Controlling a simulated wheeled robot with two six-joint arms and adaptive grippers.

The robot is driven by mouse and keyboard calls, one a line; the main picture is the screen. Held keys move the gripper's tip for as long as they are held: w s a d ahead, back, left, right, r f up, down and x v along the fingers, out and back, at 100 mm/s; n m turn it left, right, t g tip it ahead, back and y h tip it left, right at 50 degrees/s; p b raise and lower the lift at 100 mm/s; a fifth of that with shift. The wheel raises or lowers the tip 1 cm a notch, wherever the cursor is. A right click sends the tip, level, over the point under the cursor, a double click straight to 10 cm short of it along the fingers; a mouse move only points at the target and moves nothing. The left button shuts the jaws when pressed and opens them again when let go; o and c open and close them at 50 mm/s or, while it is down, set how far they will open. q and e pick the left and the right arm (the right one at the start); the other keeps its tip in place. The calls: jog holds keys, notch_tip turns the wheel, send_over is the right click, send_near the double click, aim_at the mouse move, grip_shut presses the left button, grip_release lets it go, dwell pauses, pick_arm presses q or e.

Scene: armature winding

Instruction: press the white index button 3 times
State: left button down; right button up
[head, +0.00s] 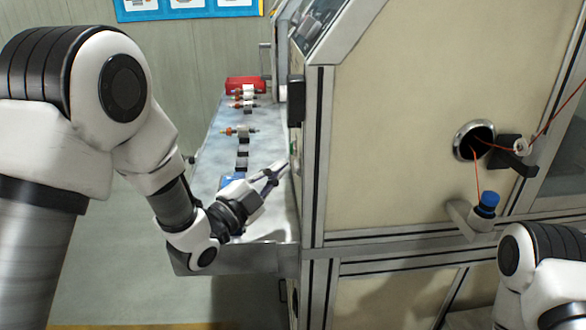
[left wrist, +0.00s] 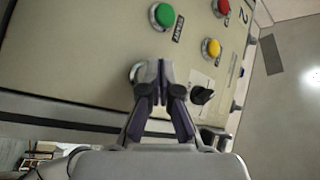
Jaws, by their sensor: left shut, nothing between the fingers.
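The white index button (left wrist: 134,71) shows as a pale round rim on the machine's panel in the left wrist view, largely hidden behind my left fingertips. My left gripper (left wrist: 157,72) is shut and empty, with its tips over or right beside that button. I cannot tell whether the tips touch it. In the head view my left gripper (head: 279,169) reaches to the machine's narrow left face, where the white button cannot be made out. My right gripper is out of view; only part of my right arm shows at the lower right.
The panel also bears a green START button (left wrist: 163,15), a yellow button (left wrist: 211,47), a red button (left wrist: 221,8) and a black knob (left wrist: 202,95), close to my fingers. A grey bench (head: 213,153) with several armatures and a red box (head: 245,84) lies beside the machine (head: 400,110).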

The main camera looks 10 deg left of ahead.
pick_arm(q)
jog(key=shift+w+d, duration=0.15)
jog(key=shift+d, duration=0.3)
dwell(0.7)
jog(key=shift+a, duration=0.15)
jog(key=shift+s+a+b, duration=0.25)
jog(key=shift+a+b, duration=0.2)
jog(key=shift+a, duration=0.25)
jog(key=shift+b, duration=0.3)
jog(key=shift+d, duration=0.15)
